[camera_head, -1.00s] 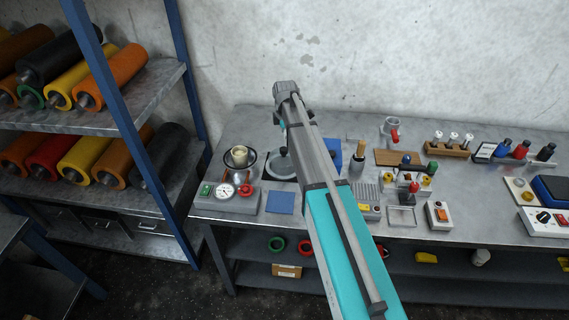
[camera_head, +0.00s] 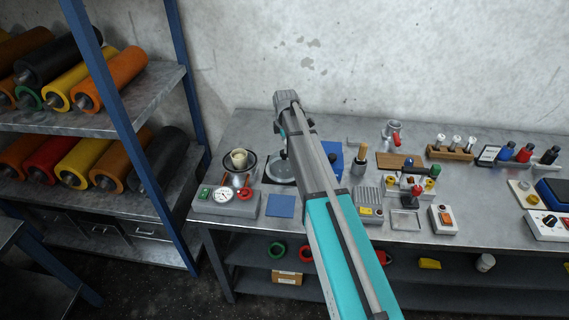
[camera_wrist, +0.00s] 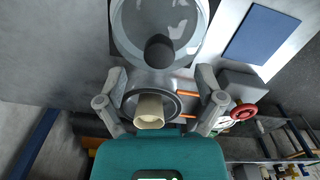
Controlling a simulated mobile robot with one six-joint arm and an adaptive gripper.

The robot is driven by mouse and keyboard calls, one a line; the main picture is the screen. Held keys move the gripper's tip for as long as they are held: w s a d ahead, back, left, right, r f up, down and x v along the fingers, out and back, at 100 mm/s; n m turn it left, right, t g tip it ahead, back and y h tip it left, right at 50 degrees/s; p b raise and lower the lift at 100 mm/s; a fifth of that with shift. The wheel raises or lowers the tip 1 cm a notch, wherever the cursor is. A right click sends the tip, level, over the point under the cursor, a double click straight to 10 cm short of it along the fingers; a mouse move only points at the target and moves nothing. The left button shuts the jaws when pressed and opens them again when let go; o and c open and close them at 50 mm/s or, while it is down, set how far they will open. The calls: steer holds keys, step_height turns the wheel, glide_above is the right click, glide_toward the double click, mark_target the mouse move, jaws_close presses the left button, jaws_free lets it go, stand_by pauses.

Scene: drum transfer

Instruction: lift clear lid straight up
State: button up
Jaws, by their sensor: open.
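The clear lid (camera_wrist: 185,18) is a round, see-through cover with a dark knob (camera_wrist: 159,50), at the top of the wrist view. In the head view only the left part of the lid (camera_head: 281,168) shows beside my arm. My gripper (camera_wrist: 160,76) is open, with its two fingers spread wide and nothing held between them. The knob lies beyond the fingertips in the wrist view, roughly centred between them. No contact with the lid shows. In the head view my arm hides the fingertips.
A cream cup (camera_wrist: 149,112) on a dark round dish stands close to the lid; it also shows in the head view (camera_head: 239,158). A gauge box (camera_head: 225,203) with a red knob and a blue pad (camera_head: 281,206) lie nearer the bench's front edge.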

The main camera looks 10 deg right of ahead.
mark_target(284, 154)
steer(key=shift+a+f+b, duration=0.15)
steer(key=shift+f+b, duration=1)
steer(key=shift+f, duration=0.1)
steer(key=shift+a+f+b, duration=0.1)
steer(key=shift+f+b, duration=1.05)
steer(key=shift+f, duration=0.1)
jaws_close()
